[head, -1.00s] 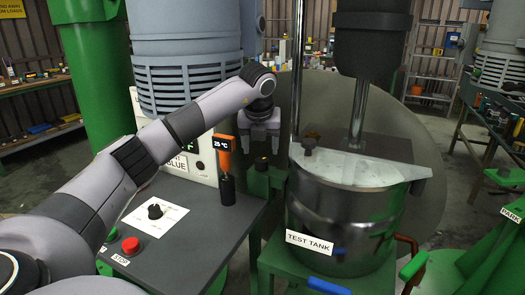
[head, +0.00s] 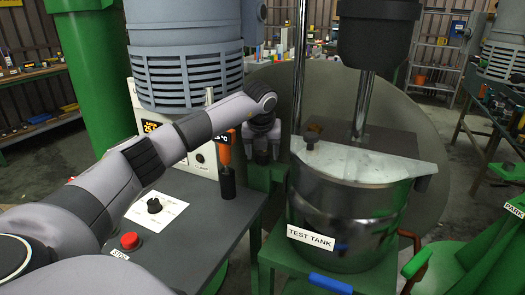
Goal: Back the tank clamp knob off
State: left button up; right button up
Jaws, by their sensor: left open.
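The steel tank labelled TEST TANK (head: 345,215) stands upright on a green stand, with a pale half lid (head: 365,170) on top. My left gripper (head: 263,158) points down just left of the tank, at the top of a green clamp post (head: 262,180). Its fingers are open around or just above the place of the dark clamp knob, which they hide. I cannot tell whether they touch it. My right gripper is not in view.
A mixer shaft (head: 362,105) drops behind the lid. The grey bench (head: 185,245) at left carries a dial (head: 154,206), a red stop button (head: 130,241) and an orange thermometer (head: 225,155).

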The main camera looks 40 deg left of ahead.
pick_arm(q)
jog(key=shift+c, duration=0.3)
jog(key=c, duration=1)
jog(key=shift+r, duration=0.1)
jog(key=n+g+y+p, duration=0.1)
jog(key=n, duration=0.3)
jog(key=shift+w+r+n+p, duration=0.1)
jog(key=shift+n+p, duration=0.2)
jog(key=shift+p, duration=0.1)
jog(key=n+g, duration=0.1)
jog(key=n, duration=0.1)
jog(key=shift+n+y+p, duration=0.3)
jog(key=shift+p, duration=0.05)
jog(key=shift+n+g, duration=0.8)
jog(key=shift+n, duration=0.9)
jog(key=shift+n+p, duration=0.3)
